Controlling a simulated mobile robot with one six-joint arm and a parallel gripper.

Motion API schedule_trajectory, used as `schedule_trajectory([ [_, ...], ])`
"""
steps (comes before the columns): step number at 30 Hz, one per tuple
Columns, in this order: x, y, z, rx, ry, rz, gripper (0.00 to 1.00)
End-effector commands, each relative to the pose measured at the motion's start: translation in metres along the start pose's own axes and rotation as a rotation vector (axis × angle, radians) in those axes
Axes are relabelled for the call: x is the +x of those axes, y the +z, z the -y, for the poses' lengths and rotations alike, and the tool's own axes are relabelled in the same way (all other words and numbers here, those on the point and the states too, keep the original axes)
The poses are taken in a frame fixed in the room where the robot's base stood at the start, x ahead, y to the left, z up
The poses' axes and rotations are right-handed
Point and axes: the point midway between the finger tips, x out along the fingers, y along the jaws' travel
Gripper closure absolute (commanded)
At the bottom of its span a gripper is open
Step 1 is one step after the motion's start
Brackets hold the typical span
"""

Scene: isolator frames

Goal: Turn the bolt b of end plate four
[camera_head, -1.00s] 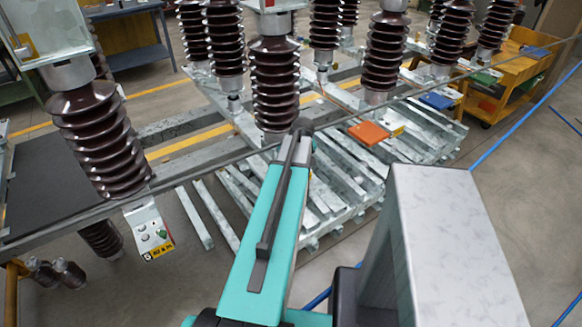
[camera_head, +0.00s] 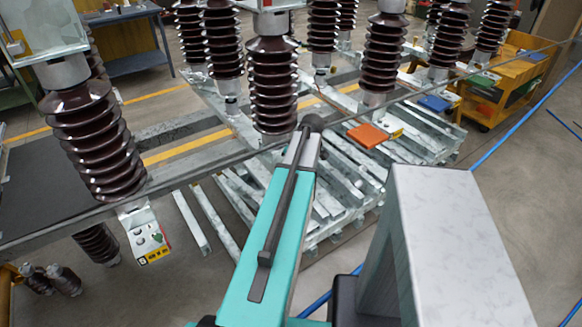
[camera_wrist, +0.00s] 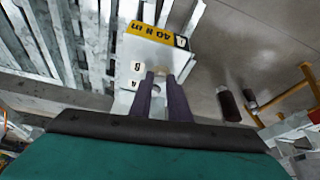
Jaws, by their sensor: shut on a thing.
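In the wrist view, the two dark fingers of my gripper (camera_wrist: 160,76) reach onto a pale end plate (camera_wrist: 157,52). The plate has a yellow label (camera_wrist: 150,33) reading 40 N m, and a number beside it that looks like an upside-down 4. Small letters A and B are marked at its left side. My fingertips are close together next to the B mark, shut on a bolt that they mostly hide. In the head view my gripper and this plate do not show; my turquoise arm covers that area.
Brown ribbed insulators (camera_head: 270,85) stand in rows along a metal rail. Another labelled end plate (camera_head: 145,238) hangs at the left. An orange block (camera_head: 367,135) and yellow cart (camera_head: 515,70) are farther back.

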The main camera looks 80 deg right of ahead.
Motion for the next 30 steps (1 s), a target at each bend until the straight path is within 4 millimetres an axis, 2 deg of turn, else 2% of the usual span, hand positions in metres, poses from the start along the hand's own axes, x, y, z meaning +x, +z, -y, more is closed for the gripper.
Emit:
schedule_trajectory([
  [5,0.000,0.001,0.001,0.000,-0.002,0.003,1.00],
  [6,0.000,0.001,0.001,0.001,-0.002,0.003,0.80],
  [9,0.000,0.001,0.001,0.001,-0.002,0.003,0.65],
  [22,-0.003,0.000,0.000,0.001,0.000,0.001,0.65],
  [30,-0.021,0.000,0.000,0.001,0.001,0.000,0.65],
])
